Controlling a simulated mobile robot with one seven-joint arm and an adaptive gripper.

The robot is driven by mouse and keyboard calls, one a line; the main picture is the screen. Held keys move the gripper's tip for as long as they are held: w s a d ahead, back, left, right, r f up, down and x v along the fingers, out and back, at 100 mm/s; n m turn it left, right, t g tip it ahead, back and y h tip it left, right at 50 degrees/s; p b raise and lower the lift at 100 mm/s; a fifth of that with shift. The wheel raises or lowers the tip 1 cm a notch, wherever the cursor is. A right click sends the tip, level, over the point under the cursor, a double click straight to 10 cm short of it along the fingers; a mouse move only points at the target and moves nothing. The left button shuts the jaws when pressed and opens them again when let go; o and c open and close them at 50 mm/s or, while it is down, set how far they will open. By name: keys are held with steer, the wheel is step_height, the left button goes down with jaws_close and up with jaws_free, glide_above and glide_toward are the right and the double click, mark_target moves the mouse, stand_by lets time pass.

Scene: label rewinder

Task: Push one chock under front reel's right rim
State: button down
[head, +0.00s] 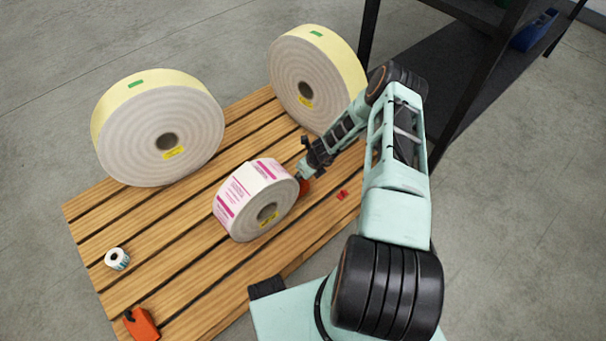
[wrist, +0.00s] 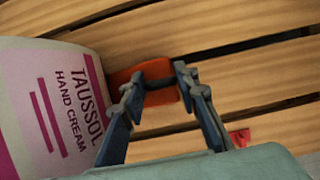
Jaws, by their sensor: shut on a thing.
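The front reel (head: 257,200) is a white roll with pink print, standing on its rim on the slatted pallet; its printed side fills the left of the wrist view (wrist: 45,110). An orange-red chock (head: 305,187) lies on the slats at the reel's right rim. In the wrist view the chock (wrist: 158,96) is between my fingers, its left end against or very near the reel; the exact contact is hidden. My gripper (head: 303,168) is shut on this chock, low over the slats. A second orange chock (head: 141,324) lies at the pallet's lower left corner.
Two large cream reels stand behind, one at left (head: 160,125) and one at right (head: 318,80). A small label roll (head: 117,259) sits near the left edge. A small red marker (head: 342,195) lies right of the chock. A dark metal frame (head: 455,90) stands at right.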

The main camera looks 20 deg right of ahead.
steer(key=c, duration=1.4)
jaws_free()
steer(key=v, duration=1.2)
